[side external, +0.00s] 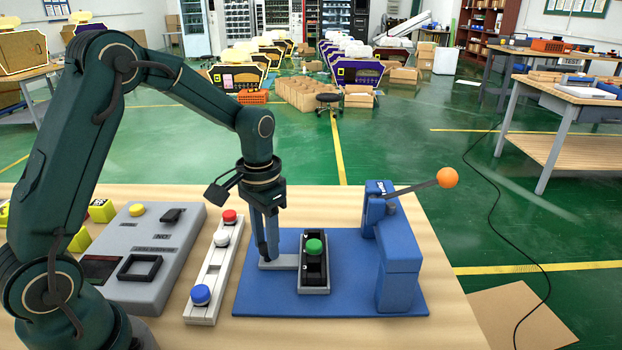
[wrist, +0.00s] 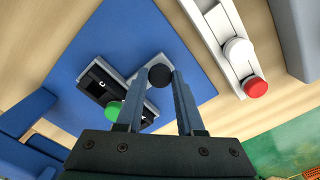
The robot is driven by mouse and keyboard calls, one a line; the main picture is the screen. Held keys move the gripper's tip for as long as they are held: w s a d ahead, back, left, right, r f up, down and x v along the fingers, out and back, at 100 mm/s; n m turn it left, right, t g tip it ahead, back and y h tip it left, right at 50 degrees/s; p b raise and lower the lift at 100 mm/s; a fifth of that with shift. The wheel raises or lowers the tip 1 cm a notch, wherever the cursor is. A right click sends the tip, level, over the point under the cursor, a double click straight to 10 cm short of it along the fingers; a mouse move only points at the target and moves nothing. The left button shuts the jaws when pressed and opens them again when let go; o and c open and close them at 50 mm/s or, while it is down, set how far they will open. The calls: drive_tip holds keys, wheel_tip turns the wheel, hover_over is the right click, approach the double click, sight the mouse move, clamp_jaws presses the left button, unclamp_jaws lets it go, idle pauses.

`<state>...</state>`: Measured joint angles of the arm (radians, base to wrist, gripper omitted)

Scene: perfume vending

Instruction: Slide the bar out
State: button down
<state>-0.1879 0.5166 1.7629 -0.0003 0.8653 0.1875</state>
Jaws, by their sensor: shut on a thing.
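A light grey bar (side external: 285,261) extends left from a black and grey block (side external: 314,270) with a green button (side external: 314,246), low over a blue base plate (side external: 345,302). In the wrist view the bar (wrist: 150,66) has a round black knob (wrist: 160,76) near its end. My gripper (side external: 267,254) points down at the bar's left end. In the wrist view its two fingers (wrist: 159,80) are on either side of the knob, shut on it. The fingers hide part of the bar and block.
A blue stand (side external: 398,270) with an orange-ball lever (side external: 447,178) is at the plate's right. A white strip (side external: 213,265) with red, white and blue buttons stands left of the plate, beside a grey panel (side external: 150,240). The table front right of the stand is clear.

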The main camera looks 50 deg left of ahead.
drive_tip(key=shift+s+a, duration=1)
drive_tip(key=shift+a, duration=0.1)
drive_tip(key=c, duration=0.5)
unclamp_jaws()
drive_tip(key=shift+d, duration=0.1)
wheel_tip(320, 180, up, 5)
drive_tip(key=shift+r, duration=0.1)
